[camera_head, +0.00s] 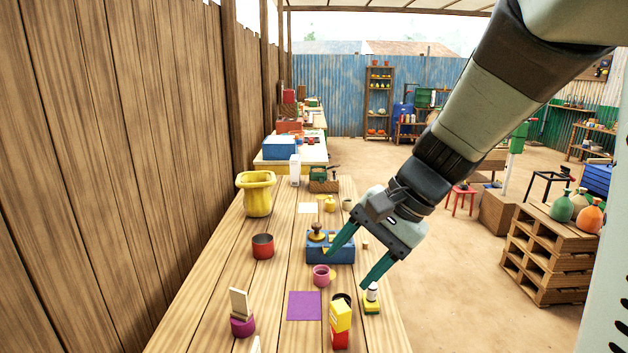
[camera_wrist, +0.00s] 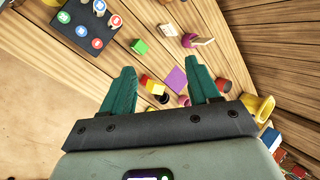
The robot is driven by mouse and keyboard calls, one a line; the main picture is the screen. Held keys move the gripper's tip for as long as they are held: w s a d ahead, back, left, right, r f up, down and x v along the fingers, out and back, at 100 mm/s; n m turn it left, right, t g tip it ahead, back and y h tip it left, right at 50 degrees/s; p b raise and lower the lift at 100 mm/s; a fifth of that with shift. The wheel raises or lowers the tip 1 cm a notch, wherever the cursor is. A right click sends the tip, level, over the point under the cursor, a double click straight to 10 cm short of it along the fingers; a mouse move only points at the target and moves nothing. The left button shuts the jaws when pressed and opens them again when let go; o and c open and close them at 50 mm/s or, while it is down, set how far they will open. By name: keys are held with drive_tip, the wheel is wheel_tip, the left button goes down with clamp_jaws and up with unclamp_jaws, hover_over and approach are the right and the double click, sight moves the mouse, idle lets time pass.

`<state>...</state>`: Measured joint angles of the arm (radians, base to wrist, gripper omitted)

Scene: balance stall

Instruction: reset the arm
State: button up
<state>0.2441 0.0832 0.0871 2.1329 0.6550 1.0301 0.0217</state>
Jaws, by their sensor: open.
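My gripper (camera_head: 347,268) has two teal fingers spread wide, with nothing held between them. In the head view it hangs over the right part of the wooden table (camera_head: 210,300), pointing down and left. In the wrist view my gripper (camera_wrist: 161,65) is also open, with a purple mat (camera_wrist: 177,80) and a yellow box (camera_wrist: 158,90) seen beyond and between the fingers.
A red cup (camera_head: 263,246), a yellow bin (camera_head: 257,200) and a purple cup (camera_head: 242,328) with a wooden piece stand to the left. A wooden wall (camera_head: 110,150) borders that side. Pallets (camera_head: 550,255) stand right. A dark board with coloured discs (camera_wrist: 108,28) shows in the wrist view.

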drive_tip(key=s+d+r+n+t+h, duration=0.2)
drive_tip(key=s+r+n+h, duration=0.1)
drive_tip(key=s, duration=0.4)
drive_tip(key=s+d+r+n+t+h, duration=0.2)
drive_tip(key=s+r+n+h, duration=0.1)
drive_tip(key=s, duration=0.5)
drive_tip(key=shift+s+d+r+n, duration=0.25)
drive_tip(key=shift+r+n, duration=0.05)
drive_tip(key=shift+r, duration=0.3)
